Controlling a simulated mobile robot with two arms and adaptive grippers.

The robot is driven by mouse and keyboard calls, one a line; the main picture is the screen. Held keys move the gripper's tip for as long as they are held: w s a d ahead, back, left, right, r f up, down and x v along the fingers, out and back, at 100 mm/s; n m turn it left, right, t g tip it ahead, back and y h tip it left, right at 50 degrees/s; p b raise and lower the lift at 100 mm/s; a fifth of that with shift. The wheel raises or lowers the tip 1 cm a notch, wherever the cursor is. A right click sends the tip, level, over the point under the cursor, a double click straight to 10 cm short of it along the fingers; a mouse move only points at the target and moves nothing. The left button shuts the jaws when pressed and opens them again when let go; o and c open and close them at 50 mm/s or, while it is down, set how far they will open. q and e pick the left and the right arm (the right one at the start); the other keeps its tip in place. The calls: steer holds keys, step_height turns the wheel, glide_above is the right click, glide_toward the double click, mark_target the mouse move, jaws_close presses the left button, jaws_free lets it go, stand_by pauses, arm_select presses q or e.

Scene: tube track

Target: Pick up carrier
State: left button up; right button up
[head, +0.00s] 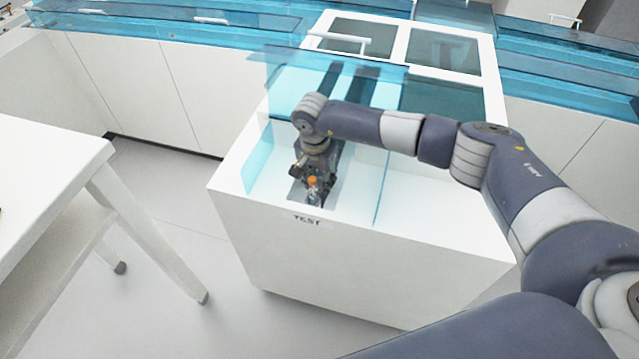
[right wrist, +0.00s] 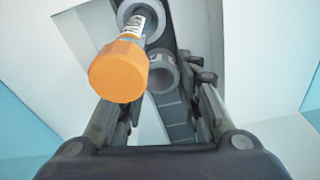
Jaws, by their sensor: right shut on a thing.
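The carrier is a small grey holder with round ring openings; it shows in the right wrist view (right wrist: 161,76), between my fingers. A tube with an orange cap (right wrist: 119,70) stands in its far ring, and the cap also shows in the head view (head: 312,181). My right gripper (head: 314,186) reaches down onto the dark track at the TEST end of the white cabinet. In the right wrist view its two fingers (right wrist: 160,100) are closed on the carrier from both sides. The contact points are partly hidden. My left gripper is not in view.
The white cabinet (head: 350,270) has a blue clear lid (head: 300,85) raised behind my right wrist and clear side panels near it. A white table (head: 50,170) stands at the left. Open floor (head: 165,225) lies between them.

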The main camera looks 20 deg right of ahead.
steer(key=shift+r, duration=0.15)
step_height(320, 180, up, 3)
steer(key=shift+f+p, duration=0.1)
steer(key=shift+p, duration=0.85)
steer(key=shift+s+a+f+t+h, duration=0.1)
steer(key=shift+s+f+t+h, duration=0.1)
steer(key=shift+t+h, duration=0.3)
steer(key=shift+s+a+f+t+h+b, duration=0.15)
steer(key=shift+t+h+b, duration=0.25)
steer(key=shift+t+b, duration=0.3)
steer(key=d+p+v, duration=0.1)
steer(key=p+v, duration=0.7)
steer(key=v, duration=0.4)
steer(key=s+a+b, duration=0.2)
steer(key=s+a, duration=0.7)
steer(key=s, duration=0.3)
steer(key=s+a+r+g+y+p, duration=0.1)
steer(key=s+r, duration=0.3)
steer(key=r, duration=0.4)
steer(key=shift+s+a+r+g+y+p, duration=0.2)
steer(key=shift+a+r+g+y+p, duration=0.2)
steer(key=shift+a+g+p, duration=0.35)
